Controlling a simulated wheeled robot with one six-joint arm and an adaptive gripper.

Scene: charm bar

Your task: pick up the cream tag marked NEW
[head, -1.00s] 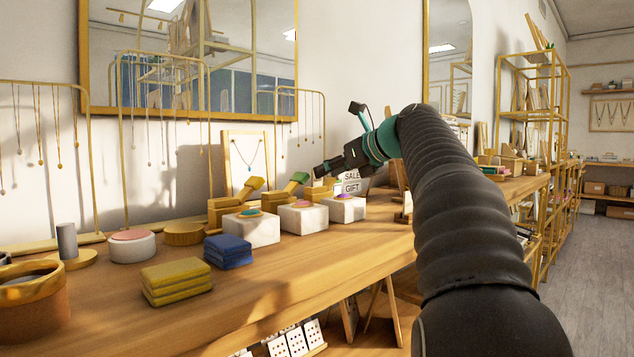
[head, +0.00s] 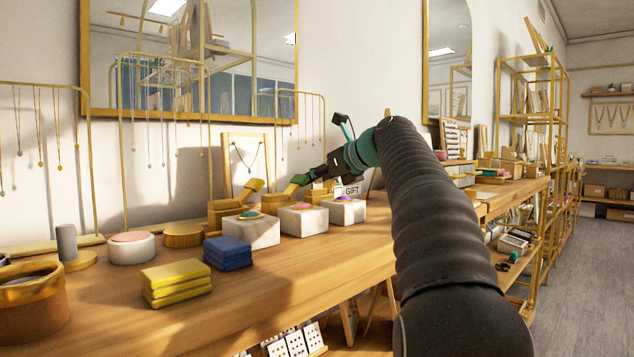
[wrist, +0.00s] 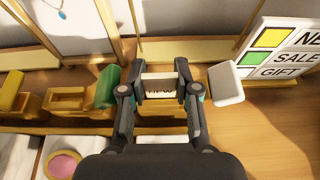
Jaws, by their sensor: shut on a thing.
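The cream tag (wrist: 160,87) is between the fingertips of my gripper (wrist: 160,84) in the wrist view. Dark lettering shows on its face, partly cut off by the fingers. My gripper is shut on it, with one finger against each end. In the head view my gripper (head: 326,172) is over the back of the counter, and I cannot make out the tag there. A sign (wrist: 283,50) reading NEW, SALE and GIFT, with yellow and green squares, stands to the right in the wrist view.
A white block (wrist: 226,84) is close beside my right finger. Wooden holders (wrist: 68,102), one with a green piece (wrist: 107,87), are to the left. White blocks with coloured discs (head: 250,230) stand in front. The wooden counter (head: 300,275) has clear room at its front.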

